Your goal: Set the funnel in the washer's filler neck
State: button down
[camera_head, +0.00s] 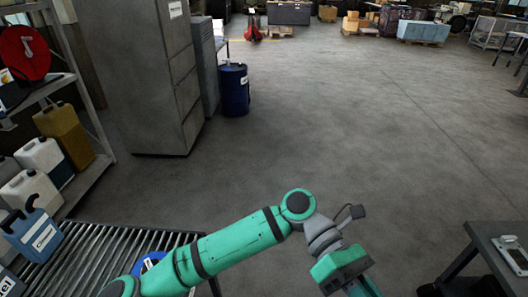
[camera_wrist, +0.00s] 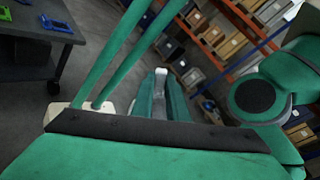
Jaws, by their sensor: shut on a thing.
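My gripper (camera_head: 352,284) is low in the head view, pointing down past the bottom edge, with its tips out of that picture. In the wrist view its two green fingers (camera_wrist: 161,88) are close together, with a pale grey piece (camera_wrist: 161,75) showing between them. The gripper is shut on this grey thing. It is mostly hidden, so I cannot tell from its shape whether it is the funnel. I cannot make out the washer or its filler neck in either view.
A roller conveyor (camera_head: 88,251) lies under my arm at lower left, with a blue-and-white jug (camera_head: 37,236) at its left. Shelving with canisters, a grey cabinet (camera_head: 143,75) and a blue drum (camera_head: 234,90) stand beyond. A dark table (camera_head: 492,248) is at lower right. The middle floor is clear.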

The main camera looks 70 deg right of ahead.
jog(key=s+a+r+g+y, duration=0.1)
jog(key=s+a+r+y, duration=0.2)
jog(key=r, duration=0.3)
jog(key=w+d+r+g+y, duration=0.1)
jog(key=w+d+r+g, duration=0.3)
jog(key=r+g, duration=0.4)
jog(key=shift+d+r, duration=0.6)
jog(key=shift+r, duration=0.05)
jog(key=shift+f, duration=0.1)
dwell(0.5)
